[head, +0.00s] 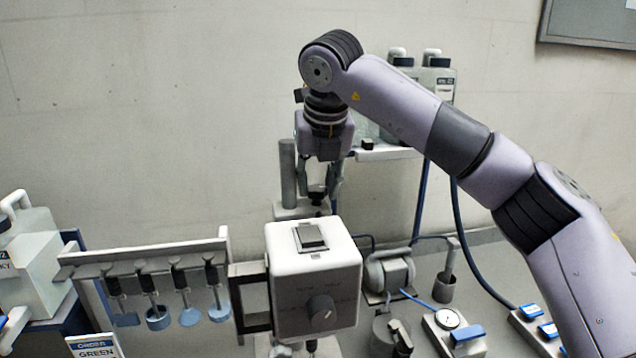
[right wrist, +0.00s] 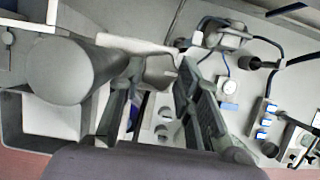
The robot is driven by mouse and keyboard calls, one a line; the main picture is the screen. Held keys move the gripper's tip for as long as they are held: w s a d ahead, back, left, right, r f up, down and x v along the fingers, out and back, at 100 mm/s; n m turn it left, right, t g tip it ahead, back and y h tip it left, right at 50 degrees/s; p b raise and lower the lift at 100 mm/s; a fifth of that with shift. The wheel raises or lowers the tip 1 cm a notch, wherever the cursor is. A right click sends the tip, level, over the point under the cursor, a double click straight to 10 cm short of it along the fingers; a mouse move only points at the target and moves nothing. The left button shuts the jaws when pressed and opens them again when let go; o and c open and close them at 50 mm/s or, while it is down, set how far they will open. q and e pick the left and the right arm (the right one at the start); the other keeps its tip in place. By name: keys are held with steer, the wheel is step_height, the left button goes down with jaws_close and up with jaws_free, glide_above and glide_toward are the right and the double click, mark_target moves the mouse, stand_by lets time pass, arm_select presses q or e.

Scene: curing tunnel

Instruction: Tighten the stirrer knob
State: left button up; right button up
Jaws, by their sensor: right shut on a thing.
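The stirrer's white head (head: 312,255) stands in the middle of the head view, with a dark round dial (head: 321,308) on its front face. A grey post (head: 288,172) rises behind it. My right gripper (head: 318,192) points down behind the white head, close beside the post. A thick grey cylinder (right wrist: 70,70) is right beside the left finger. My left gripper is not in view.
A rack with several hanging stirring paddles (head: 188,316) stands left of the stirrer. A small pump (head: 390,270) with blue tubing and a grey canister (head: 384,335) stand to the right. Bottles (head: 440,80) sit on a shelf behind my arm.

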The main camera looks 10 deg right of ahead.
steer(key=o, duration=1)
steer(key=shift+c, duration=0.2)
steer(key=shift+o, duration=0.9)
steer(key=shift+d, duration=0.15)
steer(key=shift+r, duration=0.1)
steer(key=v, duration=0.7)
steer(key=shift+s+r, duration=0.25)
steer(key=shift+r, duration=0.05)
